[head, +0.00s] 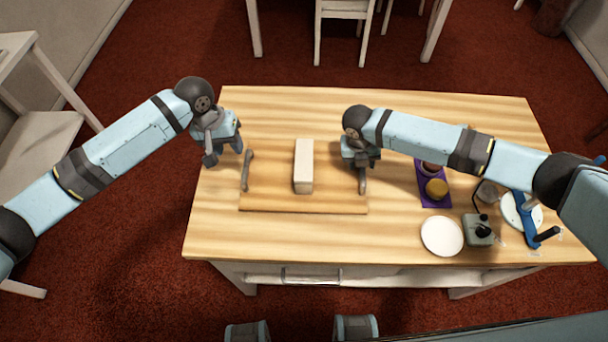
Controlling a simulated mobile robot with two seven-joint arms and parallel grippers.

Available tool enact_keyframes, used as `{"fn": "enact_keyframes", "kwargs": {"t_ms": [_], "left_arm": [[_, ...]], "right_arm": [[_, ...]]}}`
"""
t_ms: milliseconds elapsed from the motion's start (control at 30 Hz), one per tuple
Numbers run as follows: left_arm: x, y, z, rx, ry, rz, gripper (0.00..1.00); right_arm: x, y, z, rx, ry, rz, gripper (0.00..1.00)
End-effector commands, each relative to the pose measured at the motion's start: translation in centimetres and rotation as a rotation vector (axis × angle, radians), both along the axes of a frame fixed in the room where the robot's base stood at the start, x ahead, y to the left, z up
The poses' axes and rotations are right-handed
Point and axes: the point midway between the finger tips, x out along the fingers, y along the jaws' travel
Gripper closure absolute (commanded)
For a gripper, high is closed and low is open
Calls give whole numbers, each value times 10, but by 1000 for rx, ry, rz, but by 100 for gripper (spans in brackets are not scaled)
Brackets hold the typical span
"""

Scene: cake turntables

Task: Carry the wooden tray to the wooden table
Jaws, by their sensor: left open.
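The wooden tray (275,200) lies flat on the light wooden table (260,235). It has a dark handle at its left end (247,171) and another at its right end (362,181). A white block (304,166) stands on the tray's middle. My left gripper (225,154) is open, just left of and behind the left handle, apart from it and empty. My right gripper (361,163) is at the right handle, over its far part. Its fingers are partly hidden, and I cannot tell whether they touch the handle.
The tabletop's front left is clear. White furniture stands left and behind.

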Motion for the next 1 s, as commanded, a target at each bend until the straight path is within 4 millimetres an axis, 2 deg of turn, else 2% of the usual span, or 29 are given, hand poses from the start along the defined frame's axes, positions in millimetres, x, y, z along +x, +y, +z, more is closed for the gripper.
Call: {"fn": "enact_keyframes", "kwargs": {"t_ms": [300, 500, 667, 1000], "left_arm": [[0, 0, 0, 0, 0, 0, 57], [0, 0, 0, 0, 0, 0, 57], [0, 0, 0, 0, 0, 0, 57], [0, 0, 0, 0, 0, 0, 57]], "right_arm": [[2, 13, 66, 2, -2, 1, 57], [2, 19, 95, 0, -1, 1, 57], [2, 20, 104, 0, 0, 0, 57], [2, 20, 104, 0, 0, 1, 57]]}}
